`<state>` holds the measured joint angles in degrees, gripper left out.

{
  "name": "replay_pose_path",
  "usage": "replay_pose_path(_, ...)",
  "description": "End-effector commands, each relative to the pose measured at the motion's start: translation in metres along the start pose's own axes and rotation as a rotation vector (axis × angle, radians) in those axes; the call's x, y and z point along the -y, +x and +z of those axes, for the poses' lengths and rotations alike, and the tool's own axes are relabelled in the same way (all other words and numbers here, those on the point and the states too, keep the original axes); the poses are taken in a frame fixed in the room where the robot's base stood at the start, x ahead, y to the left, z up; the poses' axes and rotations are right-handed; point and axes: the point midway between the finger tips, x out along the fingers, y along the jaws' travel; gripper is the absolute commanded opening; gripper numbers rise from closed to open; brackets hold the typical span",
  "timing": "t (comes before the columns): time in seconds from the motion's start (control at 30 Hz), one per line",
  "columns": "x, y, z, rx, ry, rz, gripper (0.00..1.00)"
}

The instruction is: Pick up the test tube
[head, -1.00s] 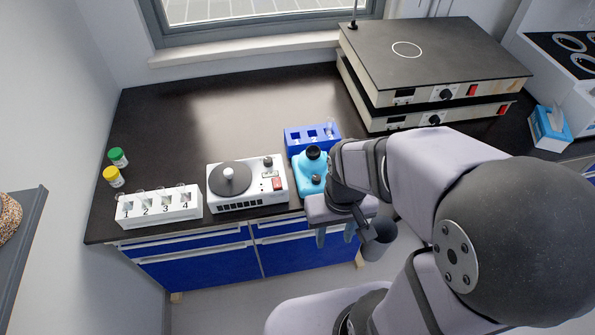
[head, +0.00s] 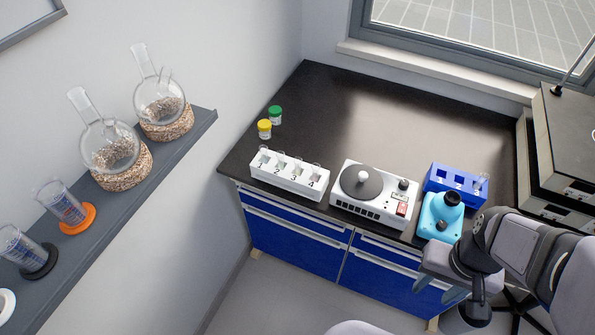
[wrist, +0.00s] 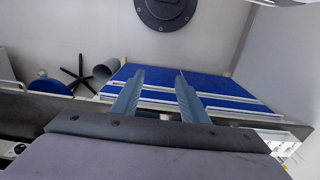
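A white rack (head: 290,178) with numbered slots stands on the dark bench, with clear glass tube tops (head: 263,150) showing at its slots. A blue rack (head: 455,182) stands further right, with one clear test tube (head: 479,182) in its right end. My gripper (head: 438,290) hangs in front of the bench's front edge, below the turquoise device, apart from both racks. In the wrist view my gripper (wrist: 155,78) is open, with nothing between its two blue-grey fingers. No test tube can be made out clearly in the wrist view.
Green-lidded (head: 275,115) and yellow-lidded (head: 264,129) jars stand behind the white rack. A left wall shelf (head: 120,205) holds flasks and cylinders. The back bench is clear.

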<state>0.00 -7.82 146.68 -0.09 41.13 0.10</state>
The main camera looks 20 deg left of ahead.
Motion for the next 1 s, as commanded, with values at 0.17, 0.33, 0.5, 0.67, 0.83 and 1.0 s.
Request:
replay_pose_path(0.17,0.0,0.0,0.0,0.0,0.0,0.0,0.28)
replay_pose_path(0.33,0.0,0.0,0.0,0.0,0.0,0.0,0.28)
replay_pose_path(0.5,0.002,0.0,0.0,0.0,-0.01,0.0,0.28)
replay_pose_path(0.67,0.018,0.003,0.003,0.014,-0.082,0.0,0.28)
replay_pose_path(0.83,0.05,0.029,0.031,0.141,-0.259,0.018,0.28)
replay_pose_path(1.0,0.095,0.057,0.037,0.244,-0.48,0.062,0.28)
